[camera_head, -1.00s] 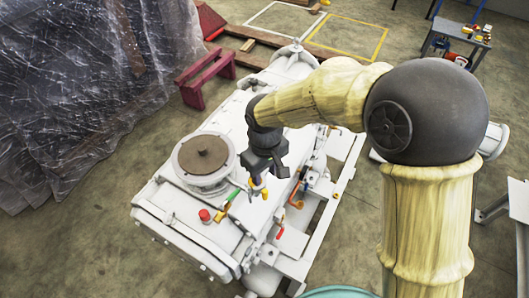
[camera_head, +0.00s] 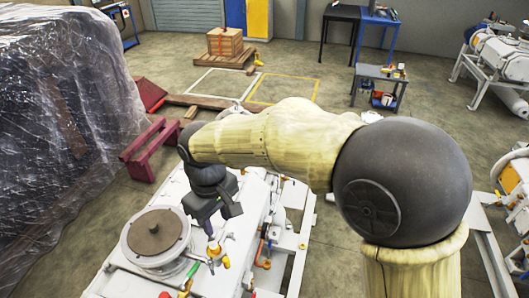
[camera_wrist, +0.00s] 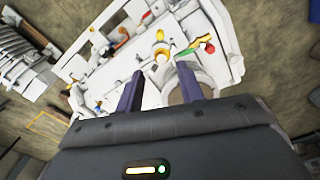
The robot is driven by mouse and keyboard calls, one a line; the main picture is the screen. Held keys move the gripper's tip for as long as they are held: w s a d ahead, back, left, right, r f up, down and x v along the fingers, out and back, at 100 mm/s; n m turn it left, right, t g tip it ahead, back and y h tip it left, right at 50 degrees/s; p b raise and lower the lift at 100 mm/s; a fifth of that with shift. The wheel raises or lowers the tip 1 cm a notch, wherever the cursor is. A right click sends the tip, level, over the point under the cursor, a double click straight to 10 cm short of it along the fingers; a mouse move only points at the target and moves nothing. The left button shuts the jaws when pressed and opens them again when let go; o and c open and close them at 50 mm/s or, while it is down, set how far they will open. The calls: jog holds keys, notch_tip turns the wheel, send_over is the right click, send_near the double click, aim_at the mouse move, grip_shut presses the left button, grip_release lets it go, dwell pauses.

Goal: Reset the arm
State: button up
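My gripper (camera_head: 211,230) hangs from my bent arm over the white machine (camera_head: 160,272) in the head view. In the wrist view my gripper (camera_wrist: 160,68) shows two purple fingers spread apart with nothing held between them. Beyond the fingertips is a yellow fitting (camera_wrist: 162,50) on the white machine top. The fitting also shows in the head view (camera_head: 217,254), just below the fingers; I cannot tell the exact gap. A round flange with a brown centre (camera_head: 154,231) lies left of my gripper.
A dark red stand (camera_head: 150,148) and a plastic-wrapped pile (camera_head: 60,130) are at the left. A wooden crate (camera_head: 225,41) stands at the back. A small bench (camera_head: 380,76) and other white machines (camera_head: 500,55) are to the right. Floor around the marked squares is open.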

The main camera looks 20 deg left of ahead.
jog(key=w+d+f+m, duration=0.1)
jog(key=w+d+m, duration=0.25)
jog(key=d, duration=0.45)
jog(key=w+d+f+m+t, duration=0.1)
jog(key=w+d+m, duration=0.1)
jog(key=w+d, duration=0.35)
jog(key=w+d+f+m, duration=0.2)
jog(key=d, duration=0.7)
jog(key=s+d+f+m, duration=0.1)
jog(key=d+m, duration=0.3)
jog(key=d, duration=0.5)
jog(key=s+d+f+m+t, duration=0.1)
jog(key=s+d+m, duration=0.2)
jog(key=d, duration=0.7)
jog(key=shift+s+d+f+m+t, duration=0.2)
jog(key=shift+s+m+t, duration=0.15)
jog(key=shift+s, duration=0.2)
jog(key=shift+w+a, duration=0.1)
